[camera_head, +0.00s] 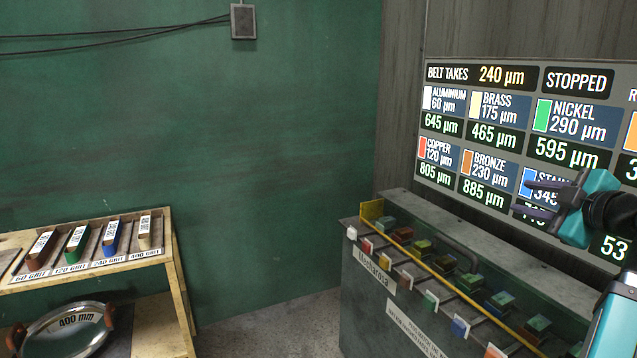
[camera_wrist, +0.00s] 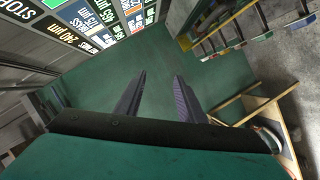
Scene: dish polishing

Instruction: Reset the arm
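My gripper (camera_head: 541,197) is at the right of the head view, raised in front of the display board (camera_head: 531,87). Its two dark fingers point left and stand apart with nothing between them. In the wrist view the fingers (camera_wrist: 161,98) also show spread, with green wall behind the gap. My teal arm comes in from the right edge of the head view. The gripper touches nothing that I can see.
A grey cabinet (camera_head: 372,290) with coloured blocks and levers stands below the board. At left, a wooden rack (camera_head: 181,290) holds several grit blocks, with a round tray (camera_head: 27,349) marked 400 mm beneath. The green wall (camera_head: 270,130) between is clear.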

